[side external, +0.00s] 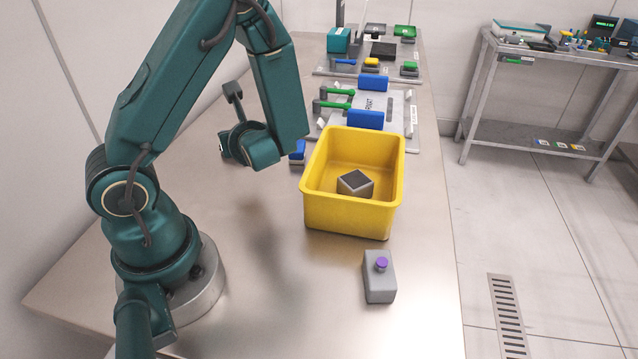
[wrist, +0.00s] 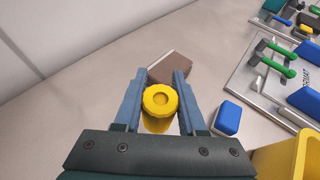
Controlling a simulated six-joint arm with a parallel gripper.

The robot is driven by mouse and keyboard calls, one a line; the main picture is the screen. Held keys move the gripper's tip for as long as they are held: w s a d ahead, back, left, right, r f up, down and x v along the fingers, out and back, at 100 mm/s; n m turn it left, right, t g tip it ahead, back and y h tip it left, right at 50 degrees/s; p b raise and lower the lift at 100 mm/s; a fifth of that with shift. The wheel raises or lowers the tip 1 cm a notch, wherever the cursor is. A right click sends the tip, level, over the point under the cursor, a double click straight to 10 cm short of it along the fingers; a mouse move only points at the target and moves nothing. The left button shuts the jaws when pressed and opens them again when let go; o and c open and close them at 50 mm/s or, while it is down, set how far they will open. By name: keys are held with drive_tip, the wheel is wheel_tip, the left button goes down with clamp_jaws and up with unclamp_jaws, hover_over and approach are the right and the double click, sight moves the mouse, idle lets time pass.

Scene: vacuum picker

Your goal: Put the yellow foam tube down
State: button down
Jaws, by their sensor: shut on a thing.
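The yellow foam tube (wrist: 160,98) stands between the two blue-grey fingers of my gripper (wrist: 161,80) in the wrist view. Its round top with a small hollow faces the camera, and its lower end is partly hidden. My gripper is shut on it from both sides. In the side view the tube does not show, and my own wrist and forearm hide the fingers. I cannot tell how far the tube is above the table. A brown block (wrist: 174,68) lies just beyond the fingertips.
A blue block (wrist: 228,117) lies right of my gripper. A yellow bin (side external: 346,213) holding a grey block with a dark top (side external: 356,184) stands to the right. A grey box with a purple button (side external: 380,277) is in front. Fixtures with green handles (side external: 335,98) stand behind.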

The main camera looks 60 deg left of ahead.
sight(244, 173)
drive_tip(key=shift+f, duration=3.3)
drive_tip(key=shift+c, duration=2.4)
unclamp_jaws()
drive_tip(key=shift+f, duration=0.1)
